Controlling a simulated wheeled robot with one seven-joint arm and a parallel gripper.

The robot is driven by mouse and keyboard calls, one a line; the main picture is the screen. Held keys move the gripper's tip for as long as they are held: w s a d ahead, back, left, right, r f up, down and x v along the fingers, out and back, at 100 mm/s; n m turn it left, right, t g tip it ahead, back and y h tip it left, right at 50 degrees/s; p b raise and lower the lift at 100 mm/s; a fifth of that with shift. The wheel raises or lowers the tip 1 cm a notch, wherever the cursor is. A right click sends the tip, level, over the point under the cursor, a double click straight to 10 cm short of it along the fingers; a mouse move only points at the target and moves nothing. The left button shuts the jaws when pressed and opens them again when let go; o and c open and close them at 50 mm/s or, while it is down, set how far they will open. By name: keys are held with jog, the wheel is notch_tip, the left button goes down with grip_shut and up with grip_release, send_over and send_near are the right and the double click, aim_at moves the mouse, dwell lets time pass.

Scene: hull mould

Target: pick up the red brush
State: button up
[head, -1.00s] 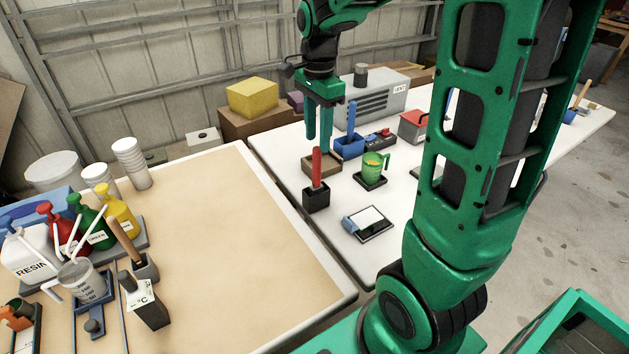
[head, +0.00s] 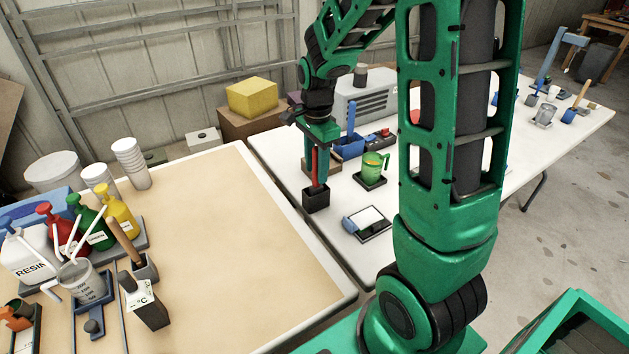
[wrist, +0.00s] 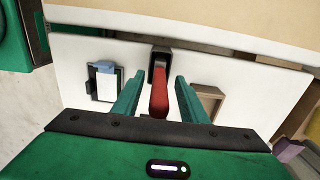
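The red brush (head: 314,168) stands upright in a small black holder (head: 316,198) on the white table; only its red handle shows. In the wrist view the red brush (wrist: 159,97) lies between the two green fingers, with its black holder (wrist: 158,66) beyond it. My gripper (head: 316,160) is over the holder from above, its fingers around the handle. In the wrist view my gripper (wrist: 157,93) is open, with a gap between each finger and the handle.
A small brown tray (wrist: 208,100) is close beside the holder. A white-and-blue pad on a dark tray (head: 367,222), a green mug (head: 374,163) and a blue bin (head: 349,147) stand nearby. The large tan board (head: 250,235) at left is mostly clear.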

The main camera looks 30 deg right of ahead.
jog(key=shift+f, duration=0.1)
jog(key=shift+c, duration=0.3)
grip_shut()
